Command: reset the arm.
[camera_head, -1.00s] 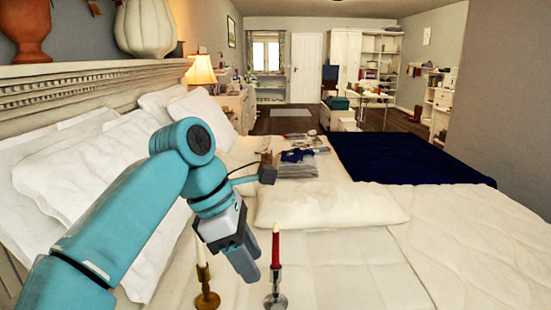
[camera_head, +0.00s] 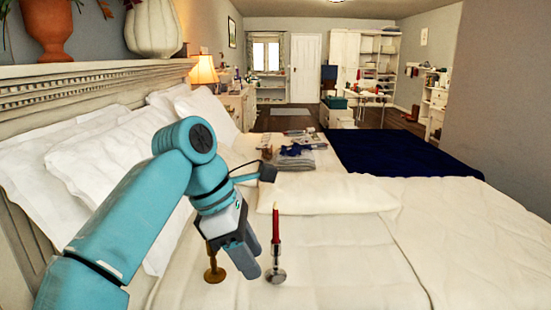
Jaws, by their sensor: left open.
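My left arm comes in from the left, and my left gripper (camera_head: 244,262) hangs over the near part of the bed (camera_head: 340,262), fingers pointing down. It is open and I see nothing between its fingers. A red candle in a silver holder (camera_head: 276,250) stands upright just to the right of the fingers. A brass candle holder (camera_head: 214,268) stands just to the left, its upper part mostly hidden behind my gripper. My right gripper is not in view.
A white pillow (camera_head: 330,195) lies beyond the gripper. Folded clothes (camera_head: 296,158) and a dark blue blanket (camera_head: 400,155) lie farther back. Pillows (camera_head: 95,165) rest against the headboard (camera_head: 60,95) at left. The white bedding at right is clear.

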